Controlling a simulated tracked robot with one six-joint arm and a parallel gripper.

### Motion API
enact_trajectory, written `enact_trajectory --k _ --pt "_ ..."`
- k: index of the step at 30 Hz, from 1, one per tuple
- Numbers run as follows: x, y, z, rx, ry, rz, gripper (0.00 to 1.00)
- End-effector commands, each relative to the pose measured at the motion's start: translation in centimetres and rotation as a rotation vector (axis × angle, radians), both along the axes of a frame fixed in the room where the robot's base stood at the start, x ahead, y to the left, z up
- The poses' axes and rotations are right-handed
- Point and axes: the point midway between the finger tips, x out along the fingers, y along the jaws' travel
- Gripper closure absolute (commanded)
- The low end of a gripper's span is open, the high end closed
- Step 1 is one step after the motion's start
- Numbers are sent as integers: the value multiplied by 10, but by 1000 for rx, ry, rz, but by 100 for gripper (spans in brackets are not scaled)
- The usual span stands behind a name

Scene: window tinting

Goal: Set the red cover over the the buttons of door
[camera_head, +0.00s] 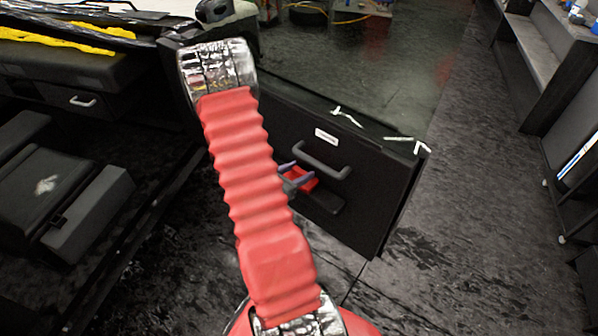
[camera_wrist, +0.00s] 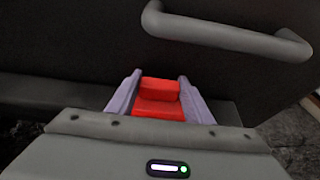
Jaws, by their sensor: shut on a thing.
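The red cover (camera_wrist: 158,98) is a small, bright red, stepped block between the two pale purple fingers of my gripper (camera_wrist: 160,90) in the wrist view. My gripper is shut on it. In the head view the cover (camera_head: 304,181) shows at the tip of my gripper (camera_head: 296,178), in front of the dark door (camera_head: 370,190) and below its grey handle (camera_head: 323,162). In the wrist view the handle (camera_wrist: 225,36) lies above and beyond the cover. I cannot make out the buttons, and I cannot tell whether the cover touches the door.
A dark ledge (camera_head: 322,203) juts from the door just below the cover. White strips (camera_head: 405,143) lie on the door's top edge. A black cabinet with a drawer (camera_head: 85,101) stands at left, and shelves (camera_head: 535,50) at right. The dark floor (camera_head: 450,240) right of the door is clear.

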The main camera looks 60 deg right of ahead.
Motion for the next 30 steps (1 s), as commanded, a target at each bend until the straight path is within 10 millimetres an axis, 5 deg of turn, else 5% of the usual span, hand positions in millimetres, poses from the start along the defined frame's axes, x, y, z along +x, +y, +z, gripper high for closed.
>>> enact_trajectory --k 15,16,25,30 --pt "0 0 -5 0 0 0 76" --pt "0 0 -5 0 -1 0 52" --pt "0 0 -5 0 0 0 32" --pt "0 0 -5 0 0 0 32"
